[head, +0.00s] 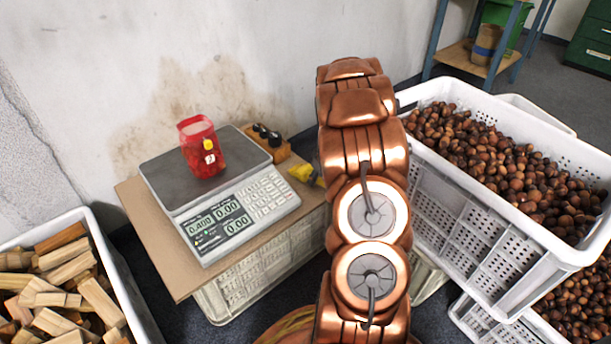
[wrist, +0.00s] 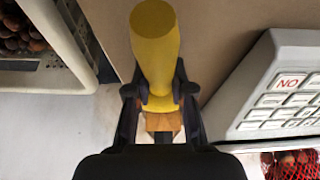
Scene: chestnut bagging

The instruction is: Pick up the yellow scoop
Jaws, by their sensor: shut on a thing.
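The yellow scoop (head: 305,174) shows in the head view at the right edge of the brown board, partly hidden by my arm. My gripper is hidden behind my arm in the head view. I cannot tell whether the scoop touches the board.
The scale (head: 225,205) stands on the brown board (head: 150,240) with a red bag (head: 201,150) on its plate. A wooden block with dark weights (head: 268,143) is behind. A white crate of chestnuts (head: 480,225) is right, and a crate of firewood (head: 130,290) left.

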